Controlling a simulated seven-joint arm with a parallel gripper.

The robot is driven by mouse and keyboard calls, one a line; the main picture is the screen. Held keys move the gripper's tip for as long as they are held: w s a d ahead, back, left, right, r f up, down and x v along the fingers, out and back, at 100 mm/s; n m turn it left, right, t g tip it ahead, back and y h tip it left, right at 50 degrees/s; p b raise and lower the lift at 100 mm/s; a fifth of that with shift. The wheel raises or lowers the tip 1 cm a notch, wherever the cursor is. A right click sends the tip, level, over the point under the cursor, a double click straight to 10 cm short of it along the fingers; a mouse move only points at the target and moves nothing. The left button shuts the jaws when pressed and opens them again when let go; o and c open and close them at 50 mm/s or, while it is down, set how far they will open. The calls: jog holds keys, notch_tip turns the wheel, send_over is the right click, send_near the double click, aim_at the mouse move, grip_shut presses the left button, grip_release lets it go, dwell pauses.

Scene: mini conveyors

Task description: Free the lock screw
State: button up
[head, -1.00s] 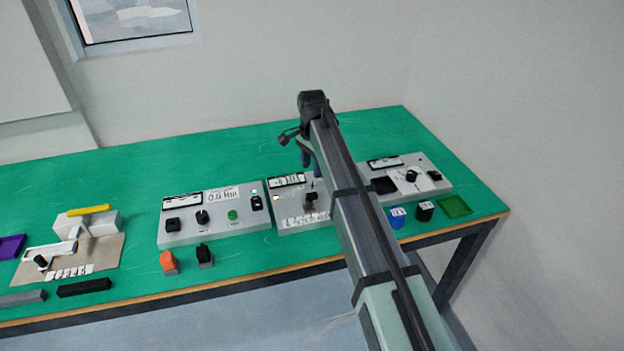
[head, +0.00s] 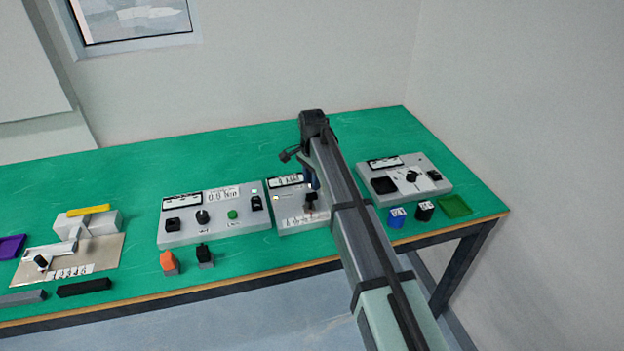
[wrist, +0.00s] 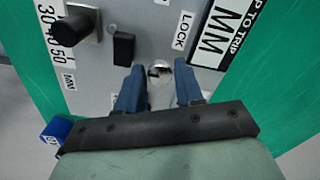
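The lock screw (wrist: 160,72) is a small round silver head with a dark slot on a grey panel, in the wrist view. A LOCK label (wrist: 183,30) is printed on the panel above it in the picture. My gripper (wrist: 160,88) is open, with one blue finger on each side of the screw and visible gaps between. I cannot tell how far the fingertips are above the panel. In the head view my gripper (head: 312,183) is over the middle grey panel (head: 290,228), partly hidden by my arm, and the screw cannot be made out.
On the same panel, a black knob (wrist: 72,26) and a small black block (wrist: 123,48) stand left of the screw in the wrist view. Other grey panels flank it, left (head: 185,232) and right (head: 440,186). Blue (head: 397,218) and black (head: 424,211) blocks stand at front right.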

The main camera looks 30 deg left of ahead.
grip_shut()
jog(key=shift+n, duration=0.4)
jog(key=n, duration=0.3)
jog(key=shift+n, duration=0.4)
jog(key=n, duration=0.9)
jog(key=shift+n, duration=2.2)
